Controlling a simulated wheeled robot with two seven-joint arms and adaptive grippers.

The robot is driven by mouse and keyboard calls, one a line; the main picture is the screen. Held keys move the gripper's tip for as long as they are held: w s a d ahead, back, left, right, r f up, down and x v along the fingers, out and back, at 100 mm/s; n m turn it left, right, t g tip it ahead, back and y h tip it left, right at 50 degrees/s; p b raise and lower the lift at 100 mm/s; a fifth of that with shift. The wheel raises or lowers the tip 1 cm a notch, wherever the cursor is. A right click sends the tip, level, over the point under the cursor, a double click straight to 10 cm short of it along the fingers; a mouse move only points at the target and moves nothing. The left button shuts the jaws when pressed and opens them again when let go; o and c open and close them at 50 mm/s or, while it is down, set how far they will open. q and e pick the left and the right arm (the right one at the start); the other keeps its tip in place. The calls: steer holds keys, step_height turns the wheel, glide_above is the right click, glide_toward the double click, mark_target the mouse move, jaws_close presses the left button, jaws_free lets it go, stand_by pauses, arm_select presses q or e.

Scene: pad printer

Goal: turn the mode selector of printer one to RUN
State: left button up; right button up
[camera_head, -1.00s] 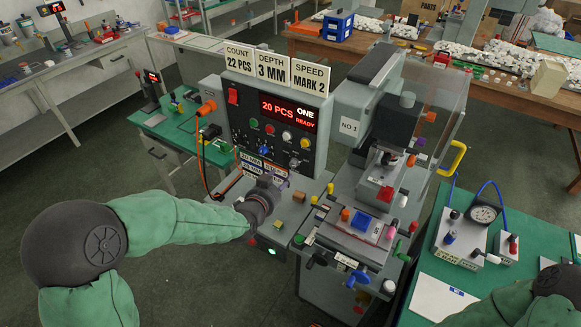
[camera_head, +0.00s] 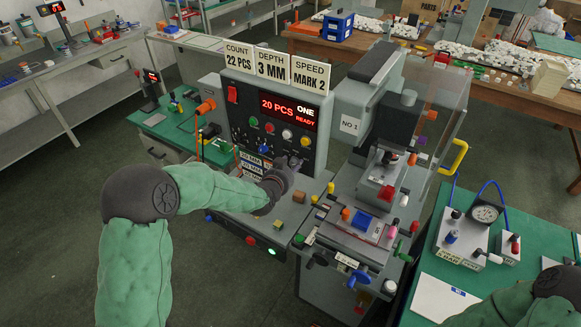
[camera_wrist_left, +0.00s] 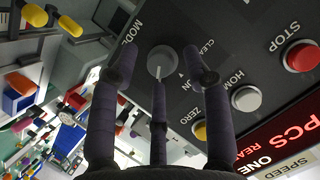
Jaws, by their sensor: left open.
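The mode selector of printer one is a round grey knob (camera_wrist_left: 161,62) on the dark panel in the left wrist view. The words MODE, CLEAN and RUN are printed around it. My left gripper (camera_wrist_left: 158,78) is open, with purple-grey fingers on both sides of the knob and another below it; I cannot tell whether they touch it. Which mark the knob points to is unclear. In the head view my left gripper (camera_head: 292,163) is at the lower right of the control panel (camera_head: 266,110) and hides the selector. My right gripper is not visible.
The red STOP button (camera_wrist_left: 301,56), the white HOME button (camera_wrist_left: 246,99) and the yellow ZERO button (camera_wrist_left: 201,130) are close to the gripper. The display (camera_head: 287,110) reads 20 PCS, ONE, READY. The printing unit (camera_head: 398,130) stands to the right.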

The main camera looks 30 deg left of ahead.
arm_select(q)
steer(key=shift+w, duration=0.1)
jaws_close()
